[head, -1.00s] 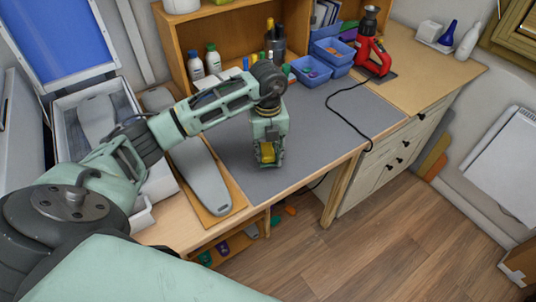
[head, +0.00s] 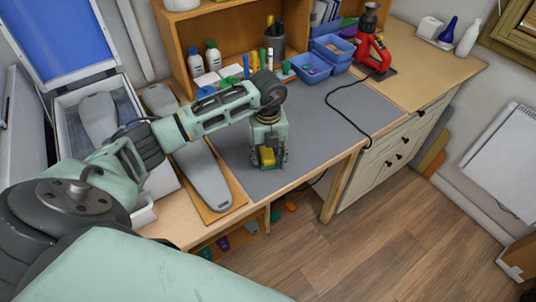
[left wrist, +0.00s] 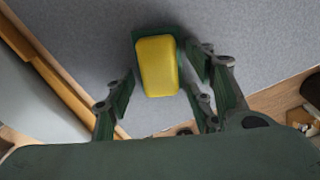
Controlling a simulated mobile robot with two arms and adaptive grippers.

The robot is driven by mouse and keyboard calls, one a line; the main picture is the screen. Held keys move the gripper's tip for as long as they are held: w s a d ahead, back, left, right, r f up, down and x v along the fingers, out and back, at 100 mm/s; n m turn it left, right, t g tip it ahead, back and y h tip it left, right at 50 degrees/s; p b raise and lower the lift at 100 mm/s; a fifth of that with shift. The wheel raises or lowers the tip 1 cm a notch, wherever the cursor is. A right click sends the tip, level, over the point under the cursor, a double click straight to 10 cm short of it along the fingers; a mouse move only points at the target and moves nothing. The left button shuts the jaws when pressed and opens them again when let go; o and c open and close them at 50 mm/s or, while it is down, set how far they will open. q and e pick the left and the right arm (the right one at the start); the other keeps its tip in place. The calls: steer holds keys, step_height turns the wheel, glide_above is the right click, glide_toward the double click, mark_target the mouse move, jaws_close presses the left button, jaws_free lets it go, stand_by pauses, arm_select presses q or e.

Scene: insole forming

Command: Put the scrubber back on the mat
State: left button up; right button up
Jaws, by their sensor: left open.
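The scrubber (head: 267,156) is a yellow block with a dark green layer. It shows at the grey mat (head: 325,112), near the mat's front edge. My left gripper (head: 268,164) points down over it. In the left wrist view the scrubber (left wrist: 157,66) lies between the fingers of my left gripper (left wrist: 160,85), which are spread apart. A gap shows on its left side; the right finger is close to it. It appears to rest on the mat, though contact underneath is hidden. My right gripper is not in view.
A grey insole shape (head: 203,178) on a brown board lies left of the mat. Blue bins (head: 311,68), a pen cup (head: 272,45) and bottles stand at the back. A red heat tool (head: 372,50) stands at the back right, its black cable crossing the mat.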

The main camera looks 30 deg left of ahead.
mark_target(268, 156)
arm_select(q)
steer(key=shift+r, duration=0.55)
step_height(268, 156, up, 11)
steer(key=b, duration=0.3)
